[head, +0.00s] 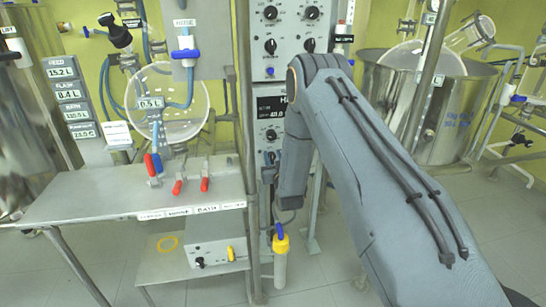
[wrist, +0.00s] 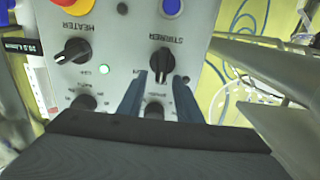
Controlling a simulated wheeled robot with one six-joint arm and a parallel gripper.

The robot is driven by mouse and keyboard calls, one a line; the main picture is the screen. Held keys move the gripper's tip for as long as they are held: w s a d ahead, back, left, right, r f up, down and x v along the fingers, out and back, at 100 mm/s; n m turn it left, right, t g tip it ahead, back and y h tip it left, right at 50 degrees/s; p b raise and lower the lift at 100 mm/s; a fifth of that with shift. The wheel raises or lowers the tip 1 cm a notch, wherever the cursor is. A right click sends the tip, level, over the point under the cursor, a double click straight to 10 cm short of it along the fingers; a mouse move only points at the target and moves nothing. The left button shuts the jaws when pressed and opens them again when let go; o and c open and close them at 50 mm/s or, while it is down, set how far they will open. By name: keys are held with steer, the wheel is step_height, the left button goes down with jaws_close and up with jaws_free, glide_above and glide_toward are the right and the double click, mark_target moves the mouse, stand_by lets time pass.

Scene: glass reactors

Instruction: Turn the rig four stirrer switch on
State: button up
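In the wrist view, the control panel (wrist: 128,40) appears upside down. Its black stirrer switch (wrist: 161,62) is a rotary knob with a pale pointer mark, next to the label STIRRER. My gripper (wrist: 160,80) is open, with one dark finger on each side of the knob's near end. A gap seems to show between the fingers and the knob; I cannot tell if either touches. In the head view, my arm hides the gripper and much of a grey control column (head: 270,120). No rig number is readable on the panel.
The heater knob (wrist: 73,51), a lit green lamp (wrist: 104,70), a red and yellow button (wrist: 78,8) and a blue button (wrist: 172,7) sit close by. More knobs lie beneath the fingers. A metal bench (head: 100,200) with red-handled valves stands left; a steel vessel (head: 450,125) stands right.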

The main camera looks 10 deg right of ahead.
steer(key=shift+w, duration=0.1)
jaws_close()
steer(key=shift+f, duration=0.1)
